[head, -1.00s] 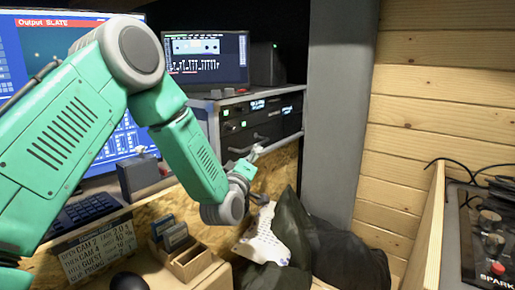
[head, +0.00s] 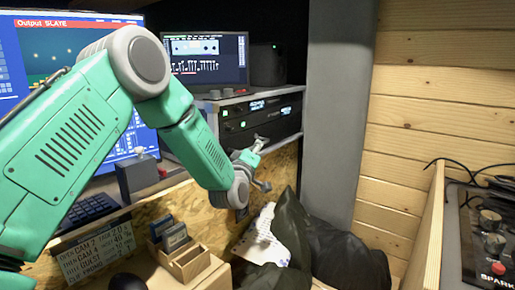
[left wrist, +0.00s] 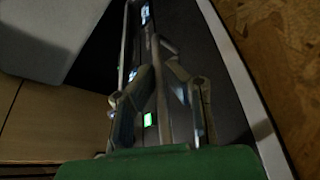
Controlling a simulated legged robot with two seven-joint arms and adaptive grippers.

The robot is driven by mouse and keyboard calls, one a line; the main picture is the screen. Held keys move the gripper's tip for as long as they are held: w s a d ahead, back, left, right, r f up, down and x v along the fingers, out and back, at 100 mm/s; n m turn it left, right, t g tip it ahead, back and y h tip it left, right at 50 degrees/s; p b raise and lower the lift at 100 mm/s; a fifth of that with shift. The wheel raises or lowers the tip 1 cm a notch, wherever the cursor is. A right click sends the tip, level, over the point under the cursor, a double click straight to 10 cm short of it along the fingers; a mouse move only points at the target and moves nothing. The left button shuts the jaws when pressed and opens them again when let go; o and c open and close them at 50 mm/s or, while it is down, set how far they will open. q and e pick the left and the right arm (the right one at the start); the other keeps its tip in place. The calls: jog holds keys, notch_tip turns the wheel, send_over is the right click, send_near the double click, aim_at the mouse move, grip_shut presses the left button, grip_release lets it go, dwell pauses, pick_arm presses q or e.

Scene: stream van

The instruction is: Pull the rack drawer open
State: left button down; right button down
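The rack (head: 232,112) stands under the shelf in the head view, with dark front panels and small lit displays. The lower dark panel (head: 285,128) looks like the drawer front and appears closed. My left gripper (head: 262,165) is just in front of the rack's lower part, with its two fingers apart and nothing visibly held. In the left wrist view, the fingers (left wrist: 160,90) point along the dark rack front (left wrist: 215,75), with a thin bar between them that may be a handle. Whether anything touches is unclear. My right gripper is not in view.
A monitor (head: 208,58) stands on the shelf above the rack. Dark bags (head: 345,255) and a white perforated item (head: 262,240) lie below the gripper. A grey pillar (head: 335,110) stands right of the rack. A small box (head: 188,262) is at the lower left.

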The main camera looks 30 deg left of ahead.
pick_arm(q)
jog(key=shift+a+r, duration=0.1)
jog(key=shift+a, duration=0.1)
jog(key=s+d+b, duration=0.1)
jog(key=d, duration=2)
jog(key=shift+s, duration=0.35)
jog(key=c, duration=1.6)
grip_release()
jog(key=shift+s+a, duration=0.1)
jog(key=shift+c, duration=0.2)
jog(key=v, duration=1.2)
